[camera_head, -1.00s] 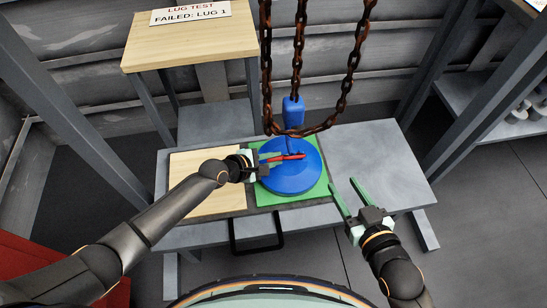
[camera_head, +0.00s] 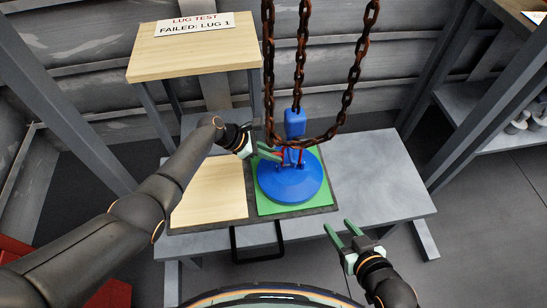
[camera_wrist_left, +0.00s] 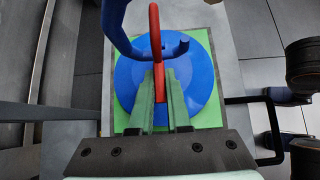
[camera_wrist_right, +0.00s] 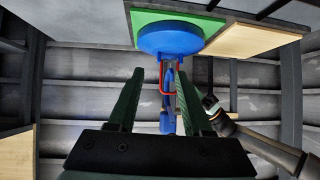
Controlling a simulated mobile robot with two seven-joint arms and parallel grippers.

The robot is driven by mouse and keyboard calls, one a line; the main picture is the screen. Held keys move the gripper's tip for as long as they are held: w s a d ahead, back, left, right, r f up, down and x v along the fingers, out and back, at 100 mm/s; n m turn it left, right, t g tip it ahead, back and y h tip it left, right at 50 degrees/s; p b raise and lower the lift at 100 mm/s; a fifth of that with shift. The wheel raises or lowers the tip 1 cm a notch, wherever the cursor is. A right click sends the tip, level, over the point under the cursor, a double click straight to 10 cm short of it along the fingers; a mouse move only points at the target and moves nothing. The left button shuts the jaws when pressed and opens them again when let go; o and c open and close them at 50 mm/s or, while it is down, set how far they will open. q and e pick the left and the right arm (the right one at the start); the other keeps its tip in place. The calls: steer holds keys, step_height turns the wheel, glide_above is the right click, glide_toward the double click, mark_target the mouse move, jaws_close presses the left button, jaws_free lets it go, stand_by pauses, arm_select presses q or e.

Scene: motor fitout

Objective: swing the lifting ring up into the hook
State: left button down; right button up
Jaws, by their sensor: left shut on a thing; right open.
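The red lifting ring (camera_head: 301,160) stands up from the round blue motor (camera_head: 290,186) on the green mat. My left gripper (camera_head: 279,157) is shut on the ring. In the left wrist view the ring (camera_wrist_left: 155,40) is edge-on, between the shank and tip of the blue hook (camera_wrist_left: 125,42). I cannot tell whether it touches the hook. The hook's blue block (camera_head: 294,123) hangs above the motor. In the right wrist view the ring (camera_wrist_right: 164,80) also shows. My right gripper (camera_head: 338,238) is open and empty, at the table's front.
Rusty chains (camera_head: 349,85) hang around the hook, with a loop low across the front. A wooden board (camera_head: 209,190) lies left of the mat. A wooden stand with a sign (camera_head: 194,25) is behind. The grey table's right side (camera_head: 385,180) is clear.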

arm_select(q)
steer(key=shift+w+a+f+g, duration=0.1)
steer(key=shift+w+f+g, duration=0.05)
steer(key=shift+g, duration=0.15)
arm_select(e)
steer(key=shift+w+r+t, duration=0.4)
steer(key=shift+w+r, duration=0.1)
steer(key=shift+r, duration=0.2)
steer(key=shift+w+r+t, duration=0.4)
steer(key=shift+w+r, duration=0.1)
steer(key=shift+r, duration=0.2)
arm_select(q)
steer(key=c, duration=0.9)
jaws_free()
